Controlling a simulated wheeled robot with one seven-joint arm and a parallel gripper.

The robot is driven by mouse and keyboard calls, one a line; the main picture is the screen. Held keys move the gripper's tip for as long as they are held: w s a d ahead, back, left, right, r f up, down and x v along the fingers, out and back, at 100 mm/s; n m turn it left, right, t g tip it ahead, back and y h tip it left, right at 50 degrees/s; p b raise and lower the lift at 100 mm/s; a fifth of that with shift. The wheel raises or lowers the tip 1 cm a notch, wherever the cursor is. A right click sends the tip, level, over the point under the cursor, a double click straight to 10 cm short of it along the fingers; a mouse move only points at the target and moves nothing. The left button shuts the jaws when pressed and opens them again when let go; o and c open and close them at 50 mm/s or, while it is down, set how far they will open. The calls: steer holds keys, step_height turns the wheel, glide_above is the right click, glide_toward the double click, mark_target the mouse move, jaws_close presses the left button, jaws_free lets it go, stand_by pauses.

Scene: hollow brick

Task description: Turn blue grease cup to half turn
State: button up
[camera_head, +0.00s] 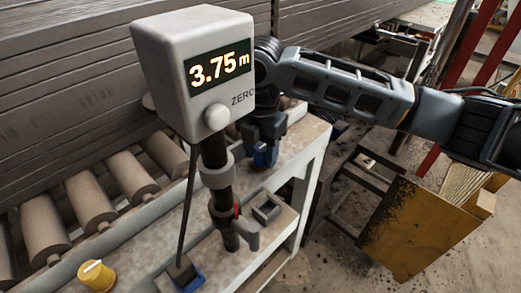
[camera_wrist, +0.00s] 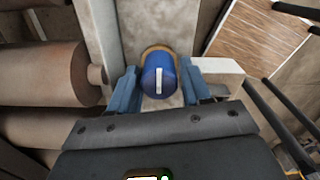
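The blue grease cup (camera_wrist: 150,67) is a round blue cap with a white line on top, seen from above in the wrist view. The line runs up and down the picture. A brownish ring shows around its far side. My gripper (camera_wrist: 159,80) has its two blue fingers on either side of the cup, with what look like narrow gaps; firm contact is not visible. In the head view my gripper (camera_head: 265,138) points down over the pale rail, partly hidden behind the display box. A blue patch shows below it, but I cannot tell cup from fingers there.
A grey display box (camera_head: 180,60) reading 3.75 m stands on a dark post before my gripper. A yellow knob (camera_head: 97,275) with a white line sits on the rail at lower left. Rollers (camera_head: 88,197) line the left side. A yellow-brown panel (camera_head: 418,228) stands at right.

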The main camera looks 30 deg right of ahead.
steer(key=c, duration=0.7)
